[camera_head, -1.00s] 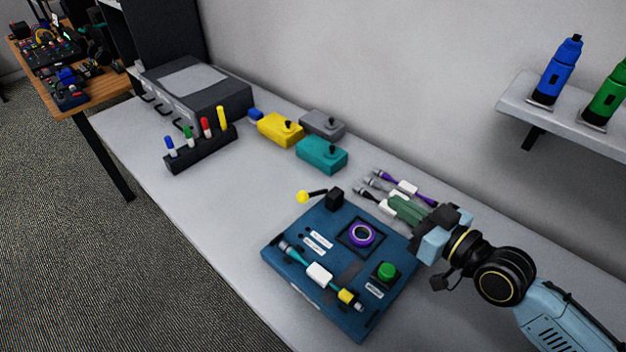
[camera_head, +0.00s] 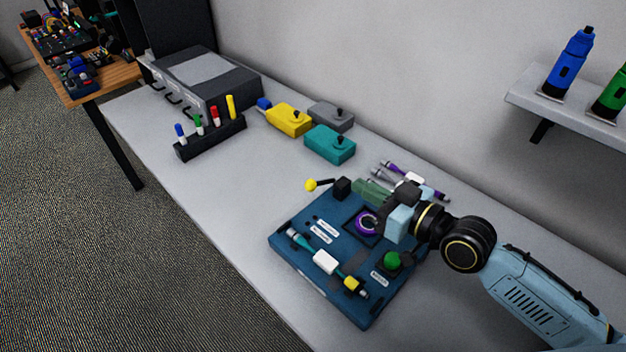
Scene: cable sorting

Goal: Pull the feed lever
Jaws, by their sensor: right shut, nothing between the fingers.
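The feed lever is a black arm with a yellow ball knob (camera_head: 311,185), pivoting on a black block (camera_head: 343,187) at the back corner of the blue board (camera_head: 315,273). The knob points left. My right gripper (camera_head: 362,190) is shut and empty, its green fingers just right of the black block; whether they touch it I cannot tell. The gripper body partly covers the purple ring (camera_head: 367,223) on the board. A green button (camera_head: 393,259) sits at the board's right. A teal cable with white and yellow parts (camera_head: 325,262) lies across the board's front. My left gripper is not in view.
Purple-and-white cables (camera_head: 428,190) lie behind my right gripper. Teal (camera_head: 330,145), yellow (camera_head: 289,119) and grey (camera_head: 331,116) boxes stand toward the wall. A marker rack (camera_head: 210,139) stands farther left. The table left of the board is clear.

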